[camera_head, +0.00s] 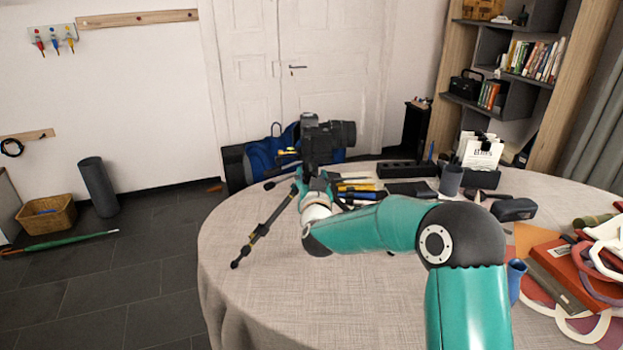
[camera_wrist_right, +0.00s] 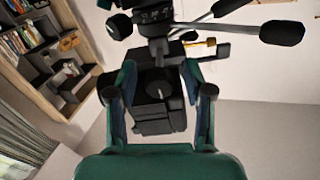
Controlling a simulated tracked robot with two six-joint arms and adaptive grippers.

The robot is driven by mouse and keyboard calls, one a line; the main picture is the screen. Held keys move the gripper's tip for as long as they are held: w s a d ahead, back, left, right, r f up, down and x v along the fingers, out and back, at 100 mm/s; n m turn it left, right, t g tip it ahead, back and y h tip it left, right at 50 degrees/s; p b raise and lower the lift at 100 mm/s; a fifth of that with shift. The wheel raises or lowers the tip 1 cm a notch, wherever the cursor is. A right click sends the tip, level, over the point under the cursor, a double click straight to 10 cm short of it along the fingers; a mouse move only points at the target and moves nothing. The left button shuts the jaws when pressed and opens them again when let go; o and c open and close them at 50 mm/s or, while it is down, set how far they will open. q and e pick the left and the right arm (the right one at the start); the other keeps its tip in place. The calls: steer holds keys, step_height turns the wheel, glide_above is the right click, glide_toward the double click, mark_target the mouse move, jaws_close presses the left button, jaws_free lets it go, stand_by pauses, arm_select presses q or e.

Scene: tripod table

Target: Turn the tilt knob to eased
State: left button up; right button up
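A black camera with a long lens (camera_head: 322,138) sits on a small tripod that stands on the round table. One tripod leg (camera_head: 262,232) reaches toward the table's front left. My right gripper (camera_head: 314,188) is at the tripod head, partly hidden by my own arm. In the right wrist view, its two fingers (camera_wrist_right: 159,72) are spread either side of a dark round knob (camera_wrist_right: 158,90) on the black head. I see no clear contact with the knob. No marks for the knob's setting are readable. Black handles (camera_wrist_right: 282,33) stick out beside the head. My left gripper is not in view.
The round cloth-covered table (camera_head: 240,290) has bare room at its front left. Pens, a black case (camera_head: 513,209), a dark cup (camera_head: 451,180) and a clipboard (camera_head: 481,152) stand behind and right of my arm. A red book (camera_head: 570,270) and cut-out shapes crowd the right side.

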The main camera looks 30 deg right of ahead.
steer(key=v, duration=1.2)
steer(key=shift+f, duration=0.15)
stand_by(0.4)
